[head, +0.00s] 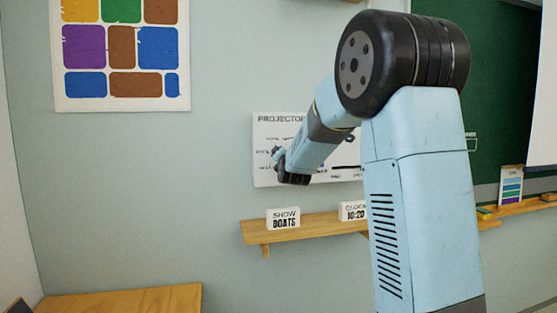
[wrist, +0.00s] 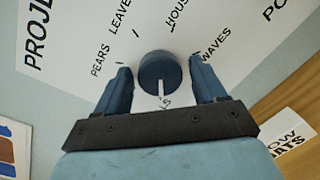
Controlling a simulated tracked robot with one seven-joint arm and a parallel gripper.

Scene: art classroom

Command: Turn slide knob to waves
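The slide knob (wrist: 160,70) is a dark blue round dial on the white projector panel (wrist: 85,20), with a white pointer line toward the bottom of the wrist view. Printed labels around it read PEARS, LEAVES, HOUSE and WAVES (wrist: 216,44); WAVES is to its right. One label below the pointer is mostly hidden by my gripper. My gripper (wrist: 160,70) is open, with one blue finger on each side of the knob and small gaps showing. In the head view my gripper (head: 281,163) is at the panel (head: 265,135), and my arm hides the panel's right part.
A wooden shelf (head: 300,228) below the panel holds a SHOW BOATS sign (head: 283,218) and a CLOCK 10:20 sign (head: 353,211), partly behind my arm. A colour-block poster (head: 121,100) hangs left. A green chalkboard (head: 490,90) is right. A wooden top (head: 120,300) is low left.

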